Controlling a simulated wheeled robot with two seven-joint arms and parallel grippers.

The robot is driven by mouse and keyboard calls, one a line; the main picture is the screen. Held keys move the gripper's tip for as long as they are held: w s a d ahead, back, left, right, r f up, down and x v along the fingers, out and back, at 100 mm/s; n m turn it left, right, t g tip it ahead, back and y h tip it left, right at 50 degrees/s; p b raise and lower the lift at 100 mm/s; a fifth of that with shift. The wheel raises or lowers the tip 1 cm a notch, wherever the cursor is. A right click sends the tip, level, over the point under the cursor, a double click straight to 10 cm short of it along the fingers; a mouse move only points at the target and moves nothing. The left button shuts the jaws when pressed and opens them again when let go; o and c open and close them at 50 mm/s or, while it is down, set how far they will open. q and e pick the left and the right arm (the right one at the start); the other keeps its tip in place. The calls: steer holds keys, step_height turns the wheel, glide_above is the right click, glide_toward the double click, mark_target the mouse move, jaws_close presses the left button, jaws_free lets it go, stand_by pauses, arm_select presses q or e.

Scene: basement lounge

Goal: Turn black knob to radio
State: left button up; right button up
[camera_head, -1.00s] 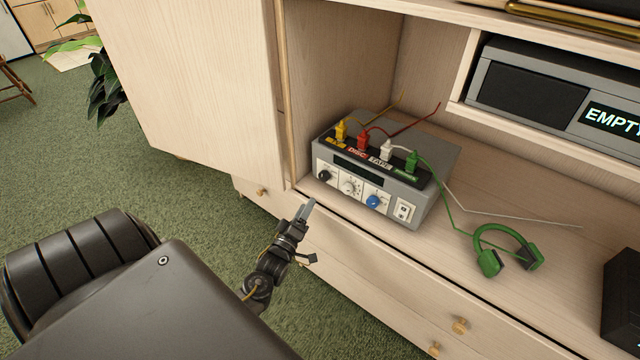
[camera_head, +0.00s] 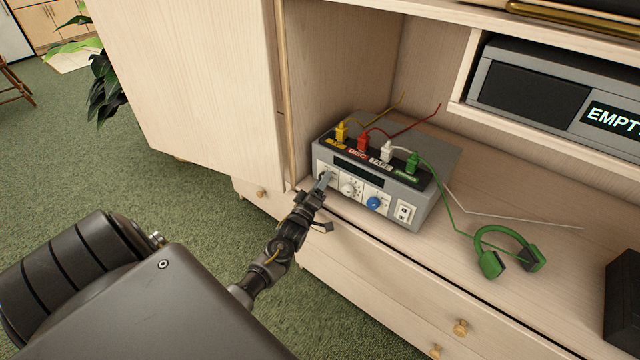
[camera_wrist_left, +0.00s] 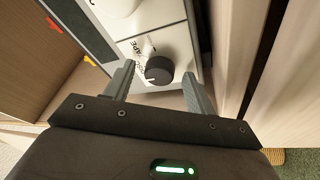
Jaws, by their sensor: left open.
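The black knob (camera_wrist_left: 159,70) is on the front panel of a grey audio box (camera_head: 432,205) on the shelf. In the left wrist view it sits between the two open fingers of my left gripper (camera_wrist_left: 160,90), with space on both sides. A white line and partly readable lettering show beside the knob; the "radio" mark cannot be made out. My right gripper is not in view.
A white knob (camera_head: 348,189) and a blue knob (camera_head: 374,203) are just right of the gripper. Coloured plugs and cables top the box. Green headphones (camera_head: 494,262) lie to the right.

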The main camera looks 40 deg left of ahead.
arm_select(q)
steer(key=c, duration=0.8)
steer(key=shift+c, duration=0.8)
